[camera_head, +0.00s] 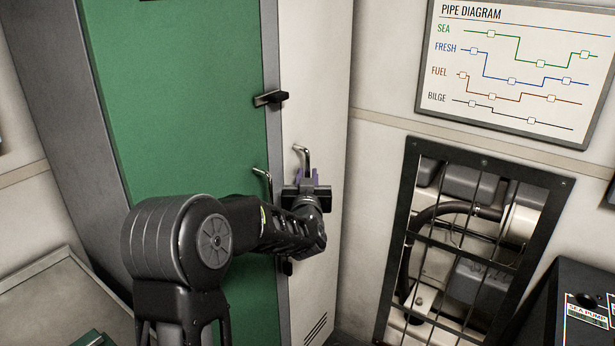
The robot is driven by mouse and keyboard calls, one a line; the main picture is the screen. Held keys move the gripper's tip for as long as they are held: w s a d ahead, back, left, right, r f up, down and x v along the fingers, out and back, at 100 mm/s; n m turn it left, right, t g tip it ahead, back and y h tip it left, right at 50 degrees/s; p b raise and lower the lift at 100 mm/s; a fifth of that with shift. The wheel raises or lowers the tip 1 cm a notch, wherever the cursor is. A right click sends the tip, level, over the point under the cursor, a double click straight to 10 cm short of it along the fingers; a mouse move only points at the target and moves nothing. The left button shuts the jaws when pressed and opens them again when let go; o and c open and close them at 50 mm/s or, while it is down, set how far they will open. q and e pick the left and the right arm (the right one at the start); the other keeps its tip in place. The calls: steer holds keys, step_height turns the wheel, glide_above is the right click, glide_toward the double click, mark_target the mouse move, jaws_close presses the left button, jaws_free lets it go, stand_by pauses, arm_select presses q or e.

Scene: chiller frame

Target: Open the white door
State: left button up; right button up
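The white door (315,75) is a tall narrow panel to the right of the green door (185,90), and it looks shut. Its bent metal handle (302,150) stands out at about mid-height. The gripper body and wrist hide part of the white door below the handle. My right gripper is not in view.
A black latch (270,98) sits at the seam between the doors. The green door has its own handle (262,176) close left of my wrist. A barred opening (470,240) with pipes and a pipe diagram board (520,70) are on the right wall. A counter (60,310) stands at lower left.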

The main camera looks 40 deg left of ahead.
arm_select(q)
jaws_close()
stand_by(1.2)
